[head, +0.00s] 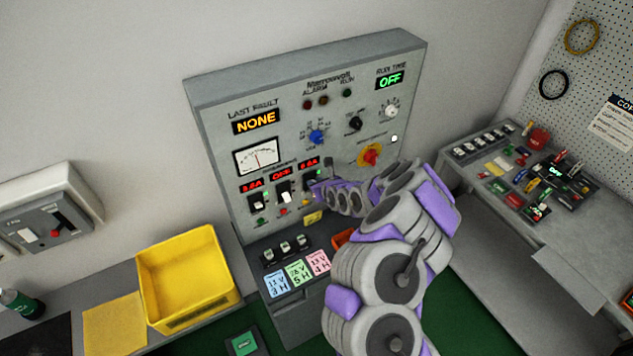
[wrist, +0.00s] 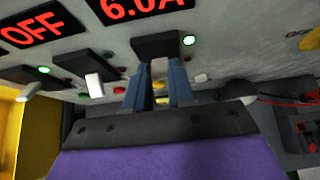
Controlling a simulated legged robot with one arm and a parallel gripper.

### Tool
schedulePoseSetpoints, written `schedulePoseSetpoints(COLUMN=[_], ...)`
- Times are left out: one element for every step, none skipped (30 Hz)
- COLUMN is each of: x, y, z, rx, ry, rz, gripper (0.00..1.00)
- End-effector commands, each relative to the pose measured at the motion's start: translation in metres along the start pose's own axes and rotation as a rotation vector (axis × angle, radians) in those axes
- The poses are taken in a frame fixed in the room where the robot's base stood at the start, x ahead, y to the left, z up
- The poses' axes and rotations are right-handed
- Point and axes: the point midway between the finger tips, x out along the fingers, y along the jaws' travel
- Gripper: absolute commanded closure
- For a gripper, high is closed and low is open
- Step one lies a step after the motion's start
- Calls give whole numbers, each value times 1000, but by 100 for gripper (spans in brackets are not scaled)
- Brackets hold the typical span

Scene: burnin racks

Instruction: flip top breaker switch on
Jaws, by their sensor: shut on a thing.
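Three black breaker switches with white levers sit in a slanting row on the grey panel (head: 227,122). My gripper (head: 314,187) is at the right-hand switch, highest in the head view, under a red 6.0A display (wrist: 140,7). In the wrist view, my gripper's blue fingers (wrist: 159,88) are shut on that switch's pale lever (wrist: 160,68), below its black housing (wrist: 157,45). A green lamp (wrist: 189,40) is lit beside it. The middle switch (wrist: 95,85) is beside a display reading OFF (wrist: 32,29). The left switch (wrist: 28,91) has a lit green lamp.
A red and yellow rotary knob (head: 370,154) and a blue knob (head: 317,137) are above on the panel. A yellow bin (head: 190,278) stands at lower left. Coloured labels (head: 299,272) lie below the panel. A bench with small parts (head: 480,146) is at right.

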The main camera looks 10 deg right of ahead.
Motion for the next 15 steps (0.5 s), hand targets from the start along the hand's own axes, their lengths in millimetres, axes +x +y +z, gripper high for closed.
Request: schedulePoseSetpoints(x=[0,0,0,0,0,0,0,0,0,0,0,1,1,1,1], y=[0,0,0,0,0,0,0,0,0,0,0,0,0,0,0], z=[3,3,3,3,3,2,2,2,2,2,2,2,2,2,2], rx=[-2,-1,-1,-1,0,0,0,0,-1,-1,-1,-1,-1,-1,-1], ry=[-1,2,4,5,6,6,6,6,6,6,6,6,6,6,6], rz=[-1,-1,-1,-1,-1,-1,-1,-1,-1,-1,-1,-1,-1,-1,-1], gripper=[100,100,100,100,100,100,100,100,100,100,100,100,100,100,73])
